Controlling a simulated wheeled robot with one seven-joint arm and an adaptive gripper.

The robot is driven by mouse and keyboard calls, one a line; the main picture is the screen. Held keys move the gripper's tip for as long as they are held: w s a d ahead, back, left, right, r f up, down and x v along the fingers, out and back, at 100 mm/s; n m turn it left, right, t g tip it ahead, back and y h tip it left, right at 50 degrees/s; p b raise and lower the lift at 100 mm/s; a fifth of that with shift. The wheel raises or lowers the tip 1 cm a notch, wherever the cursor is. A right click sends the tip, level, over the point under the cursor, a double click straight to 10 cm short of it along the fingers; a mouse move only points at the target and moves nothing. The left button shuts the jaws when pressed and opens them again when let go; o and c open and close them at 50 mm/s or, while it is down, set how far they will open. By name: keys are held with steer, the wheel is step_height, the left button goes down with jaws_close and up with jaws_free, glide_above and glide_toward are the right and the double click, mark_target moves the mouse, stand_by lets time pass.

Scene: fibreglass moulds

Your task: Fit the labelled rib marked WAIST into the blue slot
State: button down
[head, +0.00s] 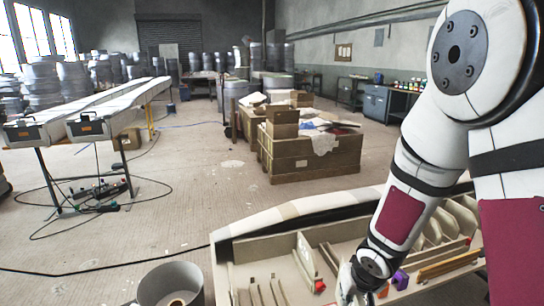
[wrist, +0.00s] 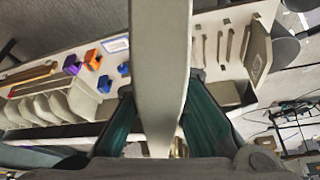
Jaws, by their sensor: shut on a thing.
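My gripper (wrist: 160,112) has its dark teal fingers on both sides of a long pale rib (wrist: 160,50) and is shut on it. The rib runs up through the middle of the wrist view; no WAIST label is readable on it. Two small blue pieces (wrist: 103,84) (wrist: 123,69) lie to the left of the rib in the wrist view, near an orange piece (wrist: 92,58) and a purple piece (wrist: 72,65). I cannot tell which blue piece is the slot, and the held rib hides part of the tray. In the head view my arm hides the gripper's fingers.
The long tray (head: 235,240) holds several standing ribs (wrist: 60,108) on one side, and thin strips and an upright panel (head: 304,258) on the other. A white label (wrist: 115,45) lies near the coloured pieces.

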steer(key=shift+s+p+v, duration=0.15)
steer(key=shift+p+v, duration=0.75)
steer(key=shift+v, duration=0.3)
steer(key=shift+s+p+v, duration=0.15)
steer(key=shift+p+v, duration=0.7)
steer(key=shift+v, duration=0.3)
steer(key=shift+f, duration=0.2)
